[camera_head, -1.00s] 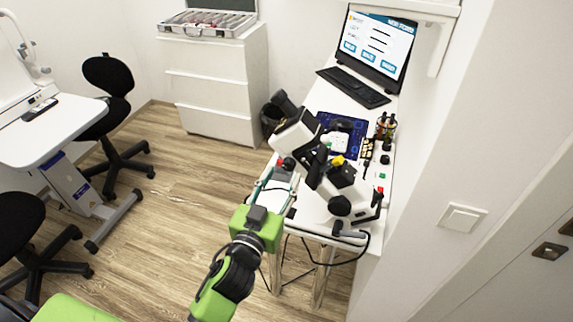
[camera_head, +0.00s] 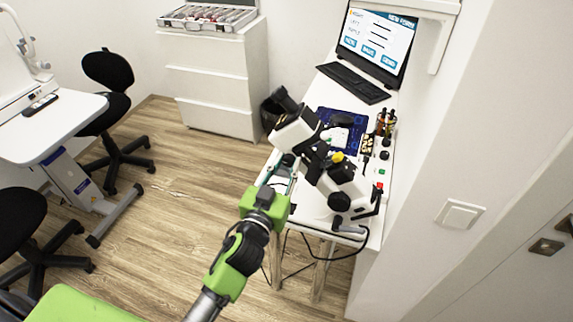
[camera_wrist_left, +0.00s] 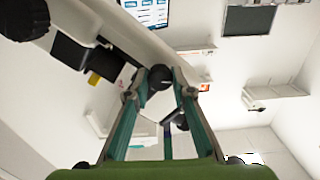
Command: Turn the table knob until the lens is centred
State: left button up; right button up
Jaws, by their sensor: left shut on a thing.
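A white and black optical instrument (camera_head: 342,182) stands on the white table along the right wall, with black eyepieces (camera_head: 284,98). My left gripper (camera_head: 286,166), with a green body and teal fingers, reaches up to the instrument's left side. In the left wrist view, the teal fingertips (camera_wrist_left: 160,80) are closed on a round black knob (camera_wrist_left: 159,76). In the head view the arm and instrument mostly hide that knob. I cannot make out the lens or whether it is centred. My right gripper is not in view.
A monitor (camera_head: 377,42) and black keyboard (camera_head: 352,83) stand at the table's far end. Small bottles (camera_head: 386,122) are right of a blue mat (camera_head: 354,118). A dark cable hangs at the table's front. Drawers (camera_head: 213,82) and black chairs stand left; the floor between is clear.

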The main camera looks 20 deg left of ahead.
pick_arm(q)
jog(key=shift+m, duration=1)
jog(key=o, duration=1.1)
jog(key=shift+s, duration=0.1)
jog(key=s, duration=1.1)
jog(key=shift+s+a, duration=0.2)
jog(key=shift+s, duration=0.2)
